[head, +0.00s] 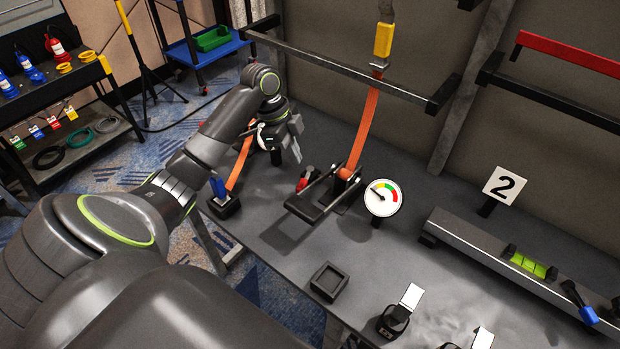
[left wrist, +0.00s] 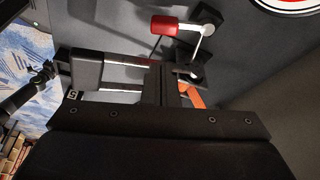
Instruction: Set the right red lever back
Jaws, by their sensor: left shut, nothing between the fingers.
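A small red lever (head: 302,184) stands on the dark bench, left of a black ratchet frame (head: 318,207). In the left wrist view the red lever (left wrist: 166,26) shows its red grip on a pale metal rod, which runs right to a black mount (left wrist: 207,20). My left gripper (head: 297,152) is shut and empty, behind and just left of the lever, apart from it. In the left wrist view the gripper's fingers (left wrist: 165,88) show below the red grip, with a gap. A second red lever cannot be made out. My right gripper is out of view.
An orange strap (head: 366,125) rises from the ratchet to a yellow hook (head: 383,40). A gauge (head: 383,197) stands right of the ratchet. A blue-handled part (head: 218,187) sits at the bench's left edge. A square black tray (head: 329,282) lies in front.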

